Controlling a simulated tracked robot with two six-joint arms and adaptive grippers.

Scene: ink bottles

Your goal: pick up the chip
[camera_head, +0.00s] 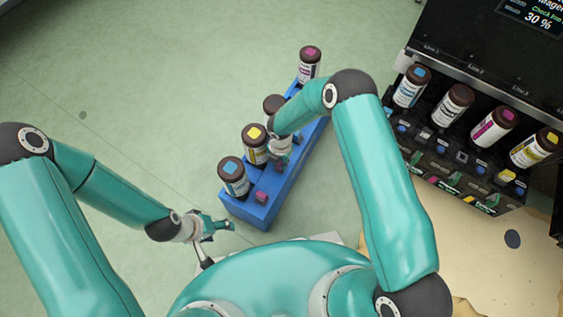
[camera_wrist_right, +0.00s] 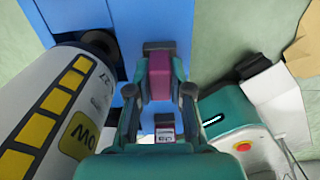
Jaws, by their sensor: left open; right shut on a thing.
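My right gripper (camera_head: 281,155) is over the blue rack (camera_head: 296,178), beside the yellow-labelled bottle (camera_head: 255,144). In the right wrist view its fingers (camera_wrist_right: 161,92) are shut on a magenta chip (camera_wrist_right: 159,75), which sits between the fingertips. A small labelled magenta and grey piece (camera_wrist_right: 165,128) shows below it in that view. In the head view a magenta chip (camera_head: 261,197) shows at the rack's near end; I cannot tell whether it is one of these. My left gripper (camera_head: 218,226) is open and empty, left of the rack's near end.
A cyan-capped bottle (camera_head: 233,178), a dark-capped bottle (camera_head: 272,104) and a magenta-capped bottle (camera_head: 309,64) stand along the rack. A black printer (camera_head: 462,160) at the right holds several bottles above a row of slots. The green floor left of the rack is clear.

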